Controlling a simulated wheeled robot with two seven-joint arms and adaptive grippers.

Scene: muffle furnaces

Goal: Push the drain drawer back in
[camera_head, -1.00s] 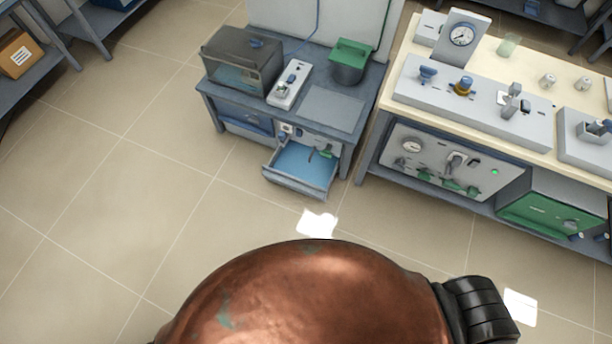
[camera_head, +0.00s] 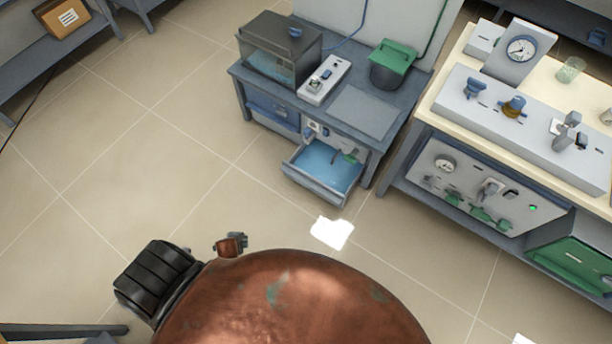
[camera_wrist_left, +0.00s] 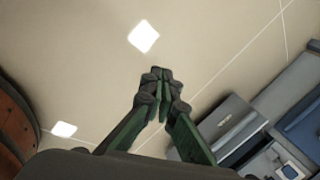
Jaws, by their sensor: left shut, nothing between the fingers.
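The drain drawer (camera_head: 322,179) stands pulled out from the front of the blue-grey bench, low down, in the head view. Its pale blue inside shows from above, and it looks empty. My left gripper (camera_head: 240,240) shows small beside my copper body, to the lower left of the drawer and clearly apart from it. In the left wrist view my left gripper (camera_wrist_left: 159,84) has its green and dark fingers together, with nothing between them, over bare floor. A grey panel and bench parts lie to its right there; I cannot tell which part is the drawer. My right gripper is out of view.
The bench top (camera_head: 365,112) carries a glass-sided box (camera_head: 280,52), a white switch unit (camera_head: 324,79) and a green-lidded pot (camera_head: 391,64). A cream-topped workbench (camera_head: 455,95) stands to the right. Floor before the drawer is clear.

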